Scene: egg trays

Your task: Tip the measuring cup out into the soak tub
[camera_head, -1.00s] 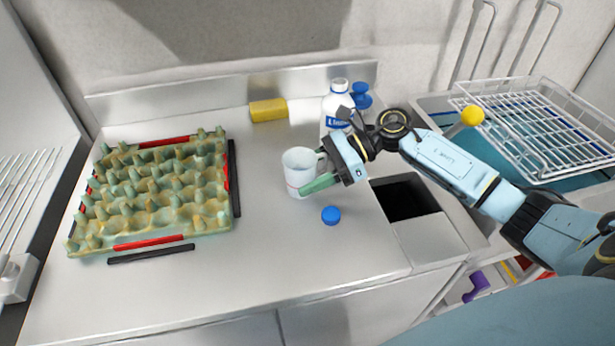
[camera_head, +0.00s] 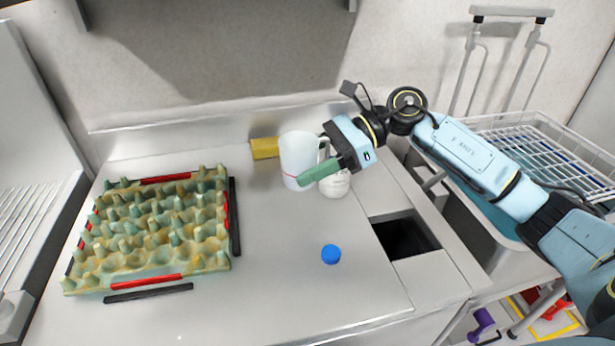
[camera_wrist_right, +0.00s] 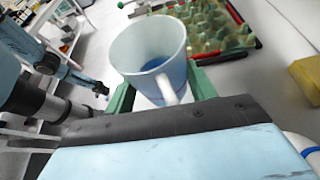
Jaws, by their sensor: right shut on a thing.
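My right gripper (camera_head: 318,172) is shut on the measuring cup (camera_head: 297,152), a clear-white cup with a red line, and holds it upright above the counter. In the wrist view, the cup (camera_wrist_right: 148,50) stands between the green fingers (camera_wrist_right: 163,97), with blue liquid in its bottom. The soak tub (camera_head: 494,228) is at the right beyond the counter, partly hidden by my arm and a wire rack; its inside is teal. A blue-and-black arm part of mine shows at the left of the wrist view; its fingers cannot be made out.
An egg tray (camera_head: 150,235) with red and black strips around it lies at left. A yellow sponge (camera_head: 264,149) is at the back.

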